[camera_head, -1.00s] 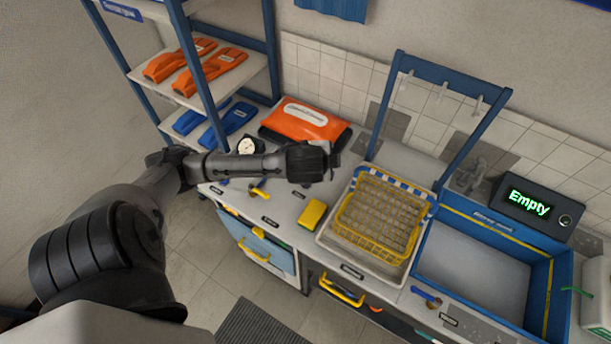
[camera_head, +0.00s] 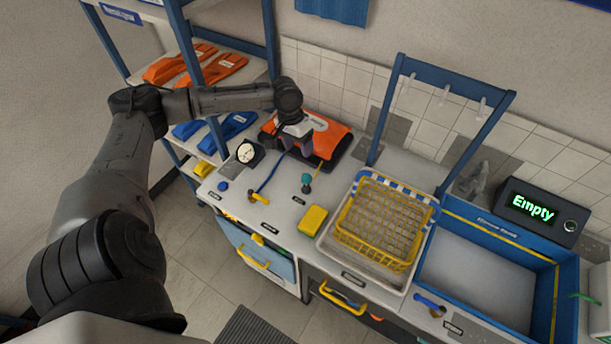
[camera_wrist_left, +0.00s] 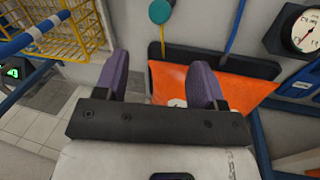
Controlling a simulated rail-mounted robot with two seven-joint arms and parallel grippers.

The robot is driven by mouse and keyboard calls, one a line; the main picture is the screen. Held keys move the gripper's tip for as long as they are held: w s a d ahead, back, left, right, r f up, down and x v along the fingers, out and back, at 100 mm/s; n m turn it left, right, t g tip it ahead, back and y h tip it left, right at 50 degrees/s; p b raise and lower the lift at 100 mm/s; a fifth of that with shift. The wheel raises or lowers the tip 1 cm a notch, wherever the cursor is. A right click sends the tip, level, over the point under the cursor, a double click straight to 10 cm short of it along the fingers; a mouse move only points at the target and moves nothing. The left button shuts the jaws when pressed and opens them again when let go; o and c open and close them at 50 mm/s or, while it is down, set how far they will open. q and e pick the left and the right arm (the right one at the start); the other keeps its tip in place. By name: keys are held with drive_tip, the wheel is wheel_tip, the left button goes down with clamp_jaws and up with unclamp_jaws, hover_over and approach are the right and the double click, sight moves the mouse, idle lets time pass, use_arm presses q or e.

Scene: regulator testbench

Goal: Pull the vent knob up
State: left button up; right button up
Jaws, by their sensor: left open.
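A round teal knob (camera_head: 306,179) stands on a yellow stem at the middle of the counter; it also shows at the top of the left wrist view (camera_wrist_left: 160,11). A low round blue knob (camera_head: 223,185) sits near the counter's left front. I cannot tell from the labels which one is the vent knob. My left gripper (camera_head: 299,146) is over the orange pouch, behind the teal knob and apart from it. Its purple fingers stand wide open and empty in the left wrist view (camera_wrist_left: 158,70). My right gripper is not in view.
The orange pouch (camera_head: 329,136) lies at the back on a dark tray. A white-faced gauge (camera_head: 247,152) and a blue hose (camera_head: 270,176) are left of the teal knob. A yellow sponge (camera_head: 313,219) and yellow wire basket (camera_head: 380,222) stand to the right. Shelving rises at the left.

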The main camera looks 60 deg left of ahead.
sight(305, 175)
use_arm(q)
drive_tip(key=p+x, duration=0.1)
drive_tip(key=x, duration=1.2)
drive_tip(key=shift+f+p, duration=0.2)
drive_tip(key=shift+p, duration=0.15)
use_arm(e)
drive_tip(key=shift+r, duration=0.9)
use_arm(q)
drive_tip(key=shift+c, duration=0.2)
